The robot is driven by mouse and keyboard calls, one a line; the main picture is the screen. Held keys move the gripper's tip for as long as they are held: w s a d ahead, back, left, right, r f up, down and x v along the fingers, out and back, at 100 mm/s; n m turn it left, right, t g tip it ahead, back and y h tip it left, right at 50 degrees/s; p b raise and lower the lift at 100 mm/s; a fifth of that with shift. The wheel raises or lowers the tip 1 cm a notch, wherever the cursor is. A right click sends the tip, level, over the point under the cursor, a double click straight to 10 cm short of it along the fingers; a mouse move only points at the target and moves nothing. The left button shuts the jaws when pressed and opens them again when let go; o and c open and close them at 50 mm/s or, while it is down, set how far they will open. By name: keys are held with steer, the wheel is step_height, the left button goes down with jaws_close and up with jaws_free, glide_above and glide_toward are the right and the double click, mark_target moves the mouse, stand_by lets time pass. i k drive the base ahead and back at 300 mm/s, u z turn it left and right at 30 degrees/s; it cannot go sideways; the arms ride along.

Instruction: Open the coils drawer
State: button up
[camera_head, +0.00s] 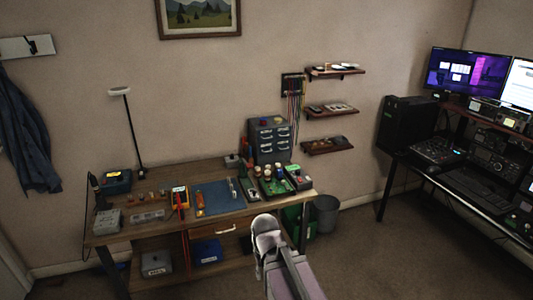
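A small grey drawer cabinet (271,139) stands at the back right of the wooden workbench. It has several small drawers with light handles, and they look shut. Any labels are too small to read, so I cannot tell which drawer is the coils drawer. A wider wooden drawer (227,230) with a light handle sits under the bench top and looks shut. Part of my arm rises from the bottom middle, in front of the bench's right front. I cannot make out gripper fingers on it.
The workbench (160,220) holds a blue mat (217,196), a green circuit board (276,186), meters and tools. A lamp (130,130) stands at its back. A grey bin (327,212) is right of the bench. Open floor lies between it and the computer desk (460,190).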

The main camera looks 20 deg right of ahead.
mark_target(265, 148)
steer(key=z, duration=0.05)
steer(key=i, duration=1)
steer(key=u, duration=0.05)
